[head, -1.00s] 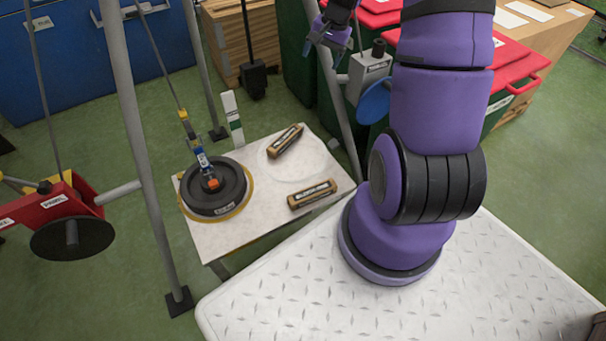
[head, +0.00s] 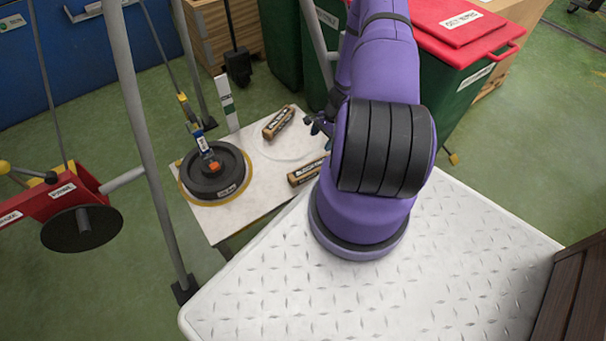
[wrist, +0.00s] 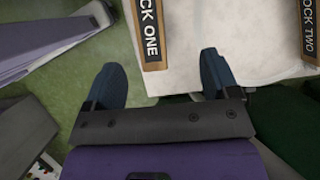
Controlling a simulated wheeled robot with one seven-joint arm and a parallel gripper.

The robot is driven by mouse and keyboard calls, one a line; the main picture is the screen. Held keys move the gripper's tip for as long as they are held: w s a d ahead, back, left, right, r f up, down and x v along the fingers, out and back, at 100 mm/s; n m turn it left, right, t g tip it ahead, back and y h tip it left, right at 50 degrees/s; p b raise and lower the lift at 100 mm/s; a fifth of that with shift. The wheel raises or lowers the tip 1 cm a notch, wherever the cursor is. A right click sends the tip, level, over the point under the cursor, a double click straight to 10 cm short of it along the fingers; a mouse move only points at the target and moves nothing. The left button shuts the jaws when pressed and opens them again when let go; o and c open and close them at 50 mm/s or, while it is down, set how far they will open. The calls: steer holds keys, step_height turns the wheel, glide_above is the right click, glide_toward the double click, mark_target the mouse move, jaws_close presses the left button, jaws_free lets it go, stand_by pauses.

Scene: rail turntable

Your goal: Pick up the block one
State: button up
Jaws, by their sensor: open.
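Block one (wrist: 149,30) is a wooden block with a black label, cut off by the top of the wrist view. Its label reads "CK ONE". In the head view it appears to be the nearer block (head: 304,173) on the small white table (head: 232,226), partly hidden by my arm. My gripper (wrist: 161,70) is open and empty. Its fingers point towards the table, and the near end of block one lies ahead of the gap between them. In the head view my gripper (head: 314,125) shows only partly, at the table's right edge.
Block two (wrist: 311,30) lies to the right; it appears to be the farther block (head: 278,122). A black round turntable (head: 214,172) stands at the table's left. Grey posts (head: 150,150), a red lever unit (head: 60,200) and a green bin with red lid (head: 455,65) surround it.

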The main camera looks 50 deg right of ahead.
mark_target(312, 166)
steer(key=shift+m, duration=0.4)
steer(key=a+f, duration=0.1)
steer(key=f, duration=0.1)
steer(key=a+f, duration=0.1)
steer(key=f, duration=0.2)
steer(key=s+a+f, duration=0.1)
steer(key=f, duration=0.1)
steer(key=shift+s+a+f, duration=0.1)
steer(key=shift+a+f, duration=0.15)
steer(key=shift+f, duration=0.1)
steer(key=shift+x, duration=3.1)
steer(key=c, duration=1.2)
steer(key=shift+o, duration=0.2)
steer(key=shift+r, duration=0.1)
